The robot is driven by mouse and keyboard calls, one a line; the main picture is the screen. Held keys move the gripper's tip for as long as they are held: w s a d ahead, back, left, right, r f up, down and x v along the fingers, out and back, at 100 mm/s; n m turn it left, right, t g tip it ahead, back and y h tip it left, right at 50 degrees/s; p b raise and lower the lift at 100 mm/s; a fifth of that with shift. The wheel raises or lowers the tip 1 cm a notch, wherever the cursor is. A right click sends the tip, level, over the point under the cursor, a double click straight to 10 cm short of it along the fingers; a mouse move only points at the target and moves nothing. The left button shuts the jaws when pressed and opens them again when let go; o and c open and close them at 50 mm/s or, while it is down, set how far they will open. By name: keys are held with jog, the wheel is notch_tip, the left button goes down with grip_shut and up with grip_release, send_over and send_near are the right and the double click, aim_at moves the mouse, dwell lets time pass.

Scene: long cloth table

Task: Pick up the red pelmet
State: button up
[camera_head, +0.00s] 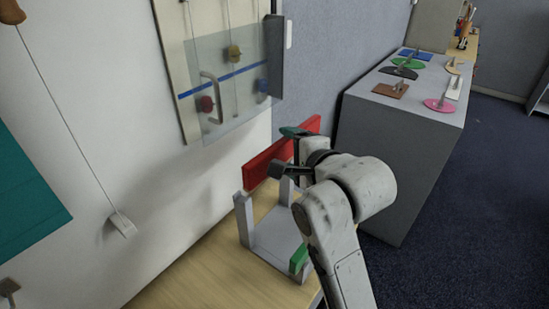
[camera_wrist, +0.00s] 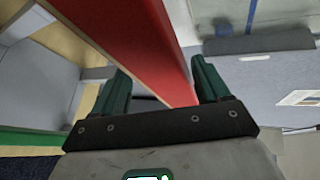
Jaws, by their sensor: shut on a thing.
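The red pelmet (camera_head: 266,166) is a long flat red bar, held level above the back of a grey stand (camera_head: 272,243) with upright posts. I cannot tell whether it touches the posts. In the wrist view the pelmet (camera_wrist: 128,36) runs from the top left down between my green fingers. My gripper (camera_head: 293,140) is shut on the pelmet near its right part; in the wrist view my gripper (camera_wrist: 165,85) has one finger on each side of it. My wrist hides part of the bar and stand in the head view.
The stand is on a wooden table (camera_head: 180,284) against a white wall. A green bar (camera_head: 299,259) is at the stand's front. A panel with a clear sheet (camera_head: 225,85) hangs above. A grey cabinet (camera_head: 400,140) with several coloured pieces stands right.

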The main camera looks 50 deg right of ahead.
jog(key=s+p, duration=0.1)
jog(key=s+r+p, duration=0.1)
jog(key=p, duration=0.1)
jog(key=s+r+p, duration=0.1)
jog(key=p, duration=0.1)
jog(key=shift+a, duration=0.25)
jog(key=s+p, duration=0.1)
jog(key=p, duration=0.1)
jog(key=s+p, duration=0.1)
jog(key=p, duration=0.1)
jog(key=s+r+p, duration=0.1)
jog(key=s+p, duration=0.1)
jog(key=shift+a+r, duration=0.1)
jog(key=shift+a, duration=0.2)
jog(key=shift+s+r+p, duration=0.1)
jog(key=shift+r+p, duration=0.8)
jog(key=shift+r, duration=0.05)
